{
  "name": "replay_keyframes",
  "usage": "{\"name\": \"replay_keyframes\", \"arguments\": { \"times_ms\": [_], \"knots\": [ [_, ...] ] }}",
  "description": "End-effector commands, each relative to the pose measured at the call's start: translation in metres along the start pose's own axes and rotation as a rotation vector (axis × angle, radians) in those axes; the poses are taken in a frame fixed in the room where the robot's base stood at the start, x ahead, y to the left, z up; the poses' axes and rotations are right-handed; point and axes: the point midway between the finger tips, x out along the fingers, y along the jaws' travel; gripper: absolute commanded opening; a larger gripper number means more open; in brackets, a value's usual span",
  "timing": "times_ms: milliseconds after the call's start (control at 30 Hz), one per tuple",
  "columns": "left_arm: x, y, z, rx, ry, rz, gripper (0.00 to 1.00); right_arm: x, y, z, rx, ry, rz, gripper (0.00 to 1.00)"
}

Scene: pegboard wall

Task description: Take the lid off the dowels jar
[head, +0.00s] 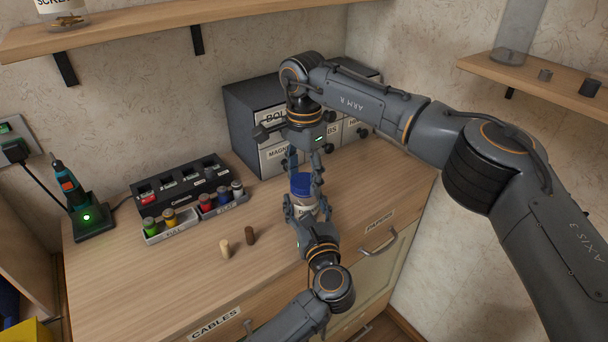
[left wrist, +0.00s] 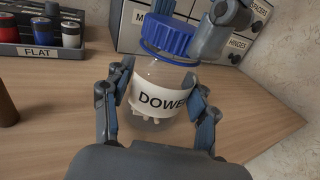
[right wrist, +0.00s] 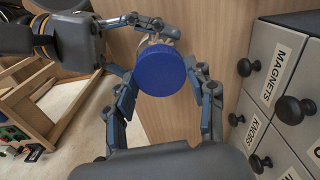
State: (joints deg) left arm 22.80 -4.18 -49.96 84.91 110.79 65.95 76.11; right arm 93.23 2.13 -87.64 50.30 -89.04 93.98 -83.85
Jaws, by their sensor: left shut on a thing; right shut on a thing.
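The dowels jar (left wrist: 158,100) is clear with a white label reading "DOWE" and pale dowels inside; it stands upright at the counter's front right. Its blue lid (right wrist: 161,70) sits on top in the left wrist view (left wrist: 168,38); I cannot tell whether it is loosened. My left gripper (head: 306,208) is shut on the jar's body, with fingers on both sides of the label in the left wrist view. My right gripper (head: 303,176) points down from above and is shut on the lid, with fingers on opposite sides of its rim.
A drawer cabinet (head: 243,112) with black knobs stands close behind the jar. Left are a battery charger (head: 180,181), a tray (head: 172,232) of coloured cells and a screwdriver on its dock (head: 92,222). A pale peg (head: 224,248) and a brown peg (head: 250,236) stand on the counter, whose front left is clear.

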Motion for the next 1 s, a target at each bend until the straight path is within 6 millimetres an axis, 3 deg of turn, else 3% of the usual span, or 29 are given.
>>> {"name": "replay_keyframes", "arguments": {
  "times_ms": [200,400,1000],
  "knots": [
    [-0.0006,-0.0007,0.0006,-0.001,-0.001,-0.001,0.00,0.0000,-0.0002,-0.0011,-0.416,0.002,-0.001,0.17],
    [-0.0006,-0.0007,0.0006,-0.001,-0.001,-0.001,0.00,-0.0001,-0.0002,-0.0012,-0.667,0.003,-0.001,0.17],
    [-0.0001,-0.0002,0.0006,-0.001,-0.001,0.000,0.00,-0.0004,-0.0001,-0.0013,-0.671,0.003,-0.001,0.17]
  ]
}}
